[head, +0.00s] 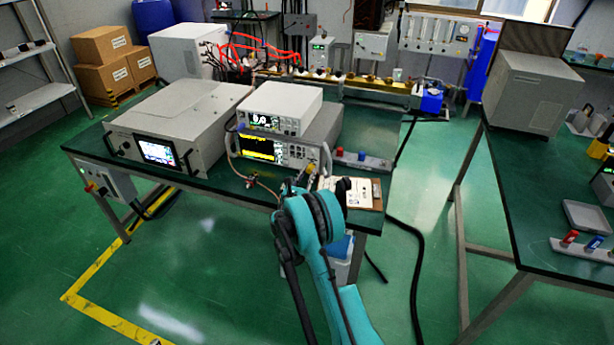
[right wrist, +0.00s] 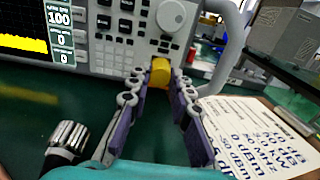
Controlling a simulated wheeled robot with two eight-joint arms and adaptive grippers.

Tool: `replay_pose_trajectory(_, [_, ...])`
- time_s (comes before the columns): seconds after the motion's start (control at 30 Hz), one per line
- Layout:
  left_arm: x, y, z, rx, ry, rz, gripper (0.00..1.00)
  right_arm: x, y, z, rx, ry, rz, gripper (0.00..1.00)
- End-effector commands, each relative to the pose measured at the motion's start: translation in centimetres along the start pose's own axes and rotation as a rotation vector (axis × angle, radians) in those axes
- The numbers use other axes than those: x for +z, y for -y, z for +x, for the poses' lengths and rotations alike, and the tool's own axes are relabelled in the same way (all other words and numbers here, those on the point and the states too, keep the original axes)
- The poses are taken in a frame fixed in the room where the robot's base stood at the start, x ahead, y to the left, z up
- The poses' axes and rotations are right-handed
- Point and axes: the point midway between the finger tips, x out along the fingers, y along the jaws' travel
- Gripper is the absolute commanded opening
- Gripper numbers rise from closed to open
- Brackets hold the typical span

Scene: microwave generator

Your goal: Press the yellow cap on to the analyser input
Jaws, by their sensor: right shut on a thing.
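The analyser (head: 262,149) is the lower instrument of a stack on the green table, with a yellow trace on its screen. Its front panel (right wrist: 115,42) fills the top left of the right wrist view. The yellow cap (right wrist: 160,72) is between the fingertips of my right gripper (right wrist: 158,86), which is shut on it right in front of the lower panel. The input behind the cap is hidden, and I cannot tell whether the cap touches it. In the head view my right gripper (head: 298,184) reaches the analyser's lower right front. My left gripper is not in view.
A clipboard with paper (head: 355,192) lies right of the gripper. A holder with red and blue caps (head: 362,160) stands behind it. A large grey unit (head: 180,115) stands at the left. A knurled metal part (right wrist: 68,138) is at the wrist view's lower left.

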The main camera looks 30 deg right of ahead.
Motion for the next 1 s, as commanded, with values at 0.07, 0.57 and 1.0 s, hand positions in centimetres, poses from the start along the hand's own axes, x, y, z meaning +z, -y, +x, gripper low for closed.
replay_pose_trajectory(0.07, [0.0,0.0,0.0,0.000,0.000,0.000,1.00,0.0,0.0,0.2,0.000,0.000,0.000,0.00])
replay_pose_trajectory(0.57, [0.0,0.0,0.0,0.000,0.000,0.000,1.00,0.0,0.0,0.2,0.000,0.000,0.000,0.44])
replay_pose_trajectory(1.0, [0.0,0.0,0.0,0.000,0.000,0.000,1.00,0.0,-0.2,-7.5,0.003,0.000,0.000,0.44])
